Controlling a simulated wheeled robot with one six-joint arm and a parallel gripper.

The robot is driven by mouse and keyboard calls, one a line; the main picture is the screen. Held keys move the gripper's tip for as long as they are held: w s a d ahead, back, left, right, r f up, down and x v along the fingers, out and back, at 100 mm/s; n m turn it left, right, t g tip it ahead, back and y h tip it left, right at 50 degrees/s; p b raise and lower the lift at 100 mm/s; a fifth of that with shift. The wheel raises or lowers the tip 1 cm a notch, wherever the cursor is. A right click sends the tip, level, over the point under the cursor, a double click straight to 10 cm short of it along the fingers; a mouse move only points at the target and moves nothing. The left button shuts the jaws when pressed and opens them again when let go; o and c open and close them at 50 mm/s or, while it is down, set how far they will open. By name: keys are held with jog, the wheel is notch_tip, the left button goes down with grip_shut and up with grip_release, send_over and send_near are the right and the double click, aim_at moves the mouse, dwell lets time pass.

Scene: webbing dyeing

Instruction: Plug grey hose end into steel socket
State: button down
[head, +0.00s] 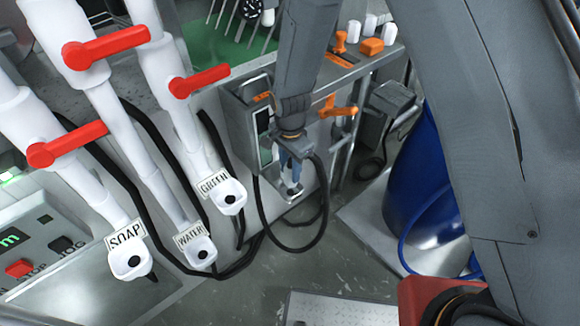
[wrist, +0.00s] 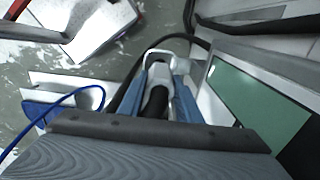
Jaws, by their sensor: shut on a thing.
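My gripper (head: 289,176), with blue fingers, points down in front of the grey machine cabinet in the head view. In the wrist view my gripper (wrist: 157,72) is shut on the hose end (wrist: 155,56), a pale grey piece between the fingertips with black hose (wrist: 155,103) behind it. The black hose (head: 322,225) also hangs in a loop beside the gripper in the head view.
White spouts labelled SOAP (head: 130,262), WATER (head: 200,252) and GREEN (head: 228,196), with red handles, stand at the left. A blue drum (head: 415,190) stands at the right. The machine cabinet (head: 240,115) is close to my gripper. Open floor (head: 255,290) shows in front.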

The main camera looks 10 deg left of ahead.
aim_at(290, 179)
jog(key=shift+f+b, duration=1.25)
jog(key=shift+f, duration=1.15)
jog(key=c, duration=1.2)
grip_release()
jog(key=shift+r, duration=0.15)
jog(key=shift+r+b, duration=0.9)
jog(key=shift+r, duration=2.85)
jog(key=shift+s, duration=0.15)
